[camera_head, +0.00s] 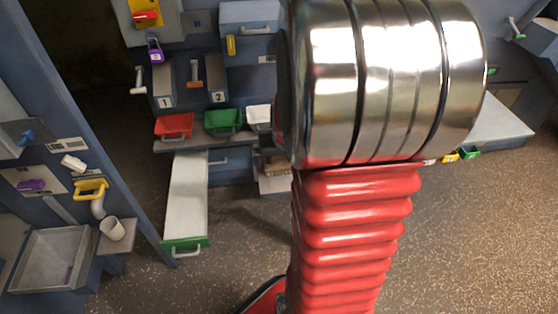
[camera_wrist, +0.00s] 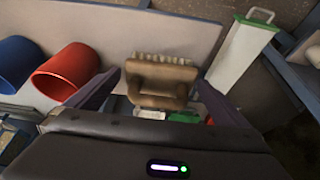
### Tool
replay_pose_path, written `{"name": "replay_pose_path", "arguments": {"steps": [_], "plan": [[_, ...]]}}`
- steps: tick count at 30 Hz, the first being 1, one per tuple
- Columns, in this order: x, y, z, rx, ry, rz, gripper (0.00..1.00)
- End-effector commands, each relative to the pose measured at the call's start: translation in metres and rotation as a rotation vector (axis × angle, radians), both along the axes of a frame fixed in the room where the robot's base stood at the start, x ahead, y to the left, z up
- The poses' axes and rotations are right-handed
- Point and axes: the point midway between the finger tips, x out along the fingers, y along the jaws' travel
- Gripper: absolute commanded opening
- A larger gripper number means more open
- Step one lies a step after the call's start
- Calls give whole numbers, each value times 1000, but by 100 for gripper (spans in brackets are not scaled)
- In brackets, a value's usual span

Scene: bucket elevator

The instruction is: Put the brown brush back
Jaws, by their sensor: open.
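The brown brush (camera_wrist: 162,75) shows in the wrist view, with a pale row of bristles along its far edge and a looped handle on the near side. My gripper (camera_wrist: 160,90) is open, with one dark finger to each side of the brush. I cannot tell whether the fingers touch it. A pale flat surface (camera_wrist: 105,28) lies behind and below the brush. In the head view my arm covers the middle, and my gripper does not show. The brush cannot be made out surely there.
A red cup (camera_wrist: 68,70) and a blue cup (camera_wrist: 17,62) lie left of my gripper. A long pale drawer (camera_head: 187,195) with a green front sticks out below the red bin (camera_head: 174,126) and the green bin (camera_head: 223,121). Open speckled floor (camera_head: 480,230) lies at the right.

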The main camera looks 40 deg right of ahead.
Motion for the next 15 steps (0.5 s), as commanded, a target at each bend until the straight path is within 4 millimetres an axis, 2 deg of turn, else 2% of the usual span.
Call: {"name": "replay_pose_path", "arguments": {"steps": [8, 15], "plan": [[-1, 1, 6, -1, -2, 0, 100], [-7, 5, 26, -2, -2, 0, 100]]}}
